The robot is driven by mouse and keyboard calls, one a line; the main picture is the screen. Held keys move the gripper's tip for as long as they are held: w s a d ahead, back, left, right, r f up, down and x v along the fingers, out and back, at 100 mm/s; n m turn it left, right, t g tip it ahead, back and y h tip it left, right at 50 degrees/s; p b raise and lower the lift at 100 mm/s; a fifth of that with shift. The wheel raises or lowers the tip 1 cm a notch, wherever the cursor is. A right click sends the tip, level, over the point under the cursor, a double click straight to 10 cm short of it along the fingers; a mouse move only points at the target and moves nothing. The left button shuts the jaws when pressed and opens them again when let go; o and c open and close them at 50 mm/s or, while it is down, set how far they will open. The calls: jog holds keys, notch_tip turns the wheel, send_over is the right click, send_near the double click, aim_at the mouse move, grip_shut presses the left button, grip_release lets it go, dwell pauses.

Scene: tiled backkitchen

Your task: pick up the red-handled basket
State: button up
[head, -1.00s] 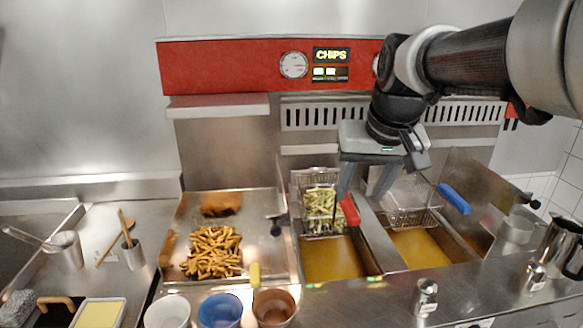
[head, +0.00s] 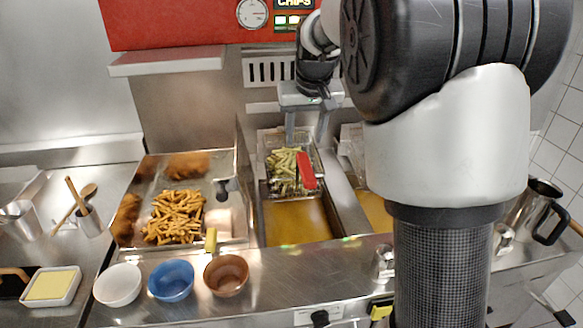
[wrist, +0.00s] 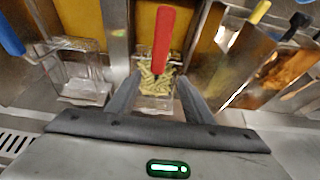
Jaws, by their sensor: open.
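The red-handled basket (head: 282,160) is a wire basket with pale raw chips in it, at the back of the left fryer well in the head view. Its red handle (head: 306,170) points toward the front. The basket also shows in the wrist view (wrist: 157,84), with the red handle (wrist: 164,36) standing up in the picture. My gripper (head: 305,138) is above and behind the basket in the head view. In the wrist view its two fingers (wrist: 160,88) are apart on either side of the basket, with nothing between the tips that I can see held.
A blue-handled basket (wrist: 80,78) is beside it. Oil (head: 297,222) fills the well in front. A tray of fried chips (head: 175,216) lies left. White, blue (head: 171,280) and brown bowls stand at the front. My arm hides the right side.

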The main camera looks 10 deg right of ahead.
aim_at(303, 156)
jog(key=x, duration=0.6)
jog(key=shift+w+f, duration=0.15)
jog(key=shift+d+x, duration=0.15)
jog(key=shift+x, duration=1.15)
jog(key=shift+d+x, duration=0.1)
jog(key=shift+x, duration=1.2)
grip_shut()
